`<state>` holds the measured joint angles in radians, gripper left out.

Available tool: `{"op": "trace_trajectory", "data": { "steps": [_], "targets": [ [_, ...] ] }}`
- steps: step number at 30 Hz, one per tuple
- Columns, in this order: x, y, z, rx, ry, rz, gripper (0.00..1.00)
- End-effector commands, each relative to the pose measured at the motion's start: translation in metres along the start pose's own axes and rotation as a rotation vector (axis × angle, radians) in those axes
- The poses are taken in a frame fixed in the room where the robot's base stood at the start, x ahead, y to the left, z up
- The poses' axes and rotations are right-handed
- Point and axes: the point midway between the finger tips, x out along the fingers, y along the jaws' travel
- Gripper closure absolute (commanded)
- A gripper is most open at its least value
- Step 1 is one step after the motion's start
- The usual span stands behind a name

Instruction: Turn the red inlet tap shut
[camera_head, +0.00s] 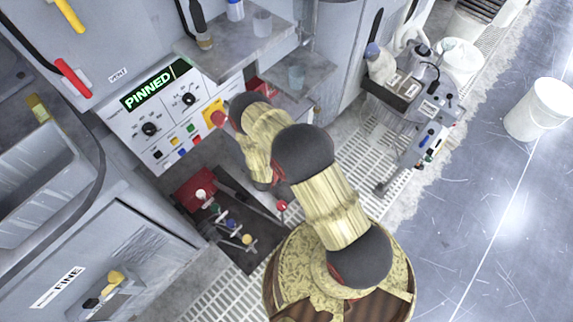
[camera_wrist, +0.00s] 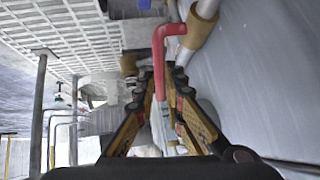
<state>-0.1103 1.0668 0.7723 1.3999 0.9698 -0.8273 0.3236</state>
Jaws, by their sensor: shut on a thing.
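The red inlet tap (camera_wrist: 158,68) shows in the wrist view as a bent red bar. Its short top arm meets a pipe with a tan collar, and its long arm runs down between my fingers. My gripper (camera_wrist: 160,84) is shut on this long arm, with one orange-yellow finger on each side. A pale grey piece lies below the red bar, between the fingers; I cannot tell what it is. In the head view my arm hides the gripper, and I cannot make out the gripped tap there.
A control panel (camera_head: 150,128) reading "PINNED" stands left of my arm. A red handle (camera_head: 73,78) and a yellow handle (camera_head: 68,15) are at upper left. A small cart (camera_head: 425,110) and a white bucket (camera_head: 540,110) stand right. The right floor is mostly clear.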

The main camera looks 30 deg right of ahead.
Motion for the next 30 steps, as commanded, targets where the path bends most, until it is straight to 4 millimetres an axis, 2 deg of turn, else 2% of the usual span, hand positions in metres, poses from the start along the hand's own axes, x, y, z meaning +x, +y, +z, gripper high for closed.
{"op": "trace_trajectory", "data": {
  "steps": [18, 19, 27, 30],
  "targets": [
    [-0.0021, 0.0014, 0.0019, -0.009, 0.037, 0.002, 1.0],
    [-0.0021, 0.0014, 0.0019, -0.009, 0.037, 0.002, 0.88],
    [-0.0021, 0.0004, 0.0015, -0.008, 0.038, 0.001, 0.72],
    [-0.0021, 0.0001, 0.0015, -0.008, 0.038, 0.001, 0.71]
  ]
}}
